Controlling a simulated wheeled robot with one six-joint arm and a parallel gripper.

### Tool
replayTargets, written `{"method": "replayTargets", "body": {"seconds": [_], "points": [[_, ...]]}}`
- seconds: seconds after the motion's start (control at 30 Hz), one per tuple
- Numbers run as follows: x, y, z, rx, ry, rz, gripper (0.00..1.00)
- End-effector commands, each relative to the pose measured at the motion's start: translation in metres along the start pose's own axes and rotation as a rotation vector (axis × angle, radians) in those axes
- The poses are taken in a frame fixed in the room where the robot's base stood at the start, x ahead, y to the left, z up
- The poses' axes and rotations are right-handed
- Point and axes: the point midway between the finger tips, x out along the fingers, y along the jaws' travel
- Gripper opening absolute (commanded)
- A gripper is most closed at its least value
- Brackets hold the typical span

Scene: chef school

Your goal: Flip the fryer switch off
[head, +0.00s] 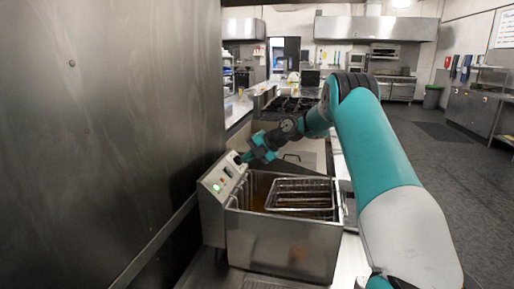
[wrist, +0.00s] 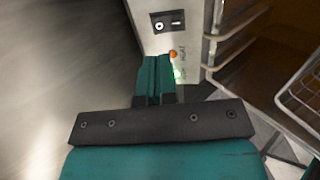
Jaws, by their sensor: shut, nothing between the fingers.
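The steel fryer (head: 285,245) stands on the counter, with a tilted control panel (head: 213,187) on its left side. In the wrist view, a black switch (wrist: 168,22) sits on the panel beyond my fingertips. An orange light (wrist: 173,54) and a lit green light (wrist: 178,75) are beside my fingers. The green light also shows in the head view (head: 216,187). My gripper (wrist: 155,60) is shut and empty, its fingers over the panel, pointing toward the switch. I cannot tell whether the fingers touch the panel.
A wire basket (head: 302,197) sits in the fryer to the right of the panel. A large steel wall (head: 105,130) rises close on the left. A stove (head: 290,104) is behind the fryer. Open floor (head: 440,190) lies to the right.

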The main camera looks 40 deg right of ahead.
Motion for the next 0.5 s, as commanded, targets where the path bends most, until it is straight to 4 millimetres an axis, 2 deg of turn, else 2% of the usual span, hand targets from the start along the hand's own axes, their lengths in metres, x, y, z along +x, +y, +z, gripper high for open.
{"method": "replayTargets", "body": {"seconds": [0.2, 0.33, 0.5], "points": [[0.041, 0.003, -0.001, -0.001, 0.002, -0.001, 0.0], [0.058, 0.002, 0.0, -0.001, 0.001, -0.002, 0.0], [0.068, 0.001, 0.0, -0.001, -0.001, 0.0, 0.0]]}}
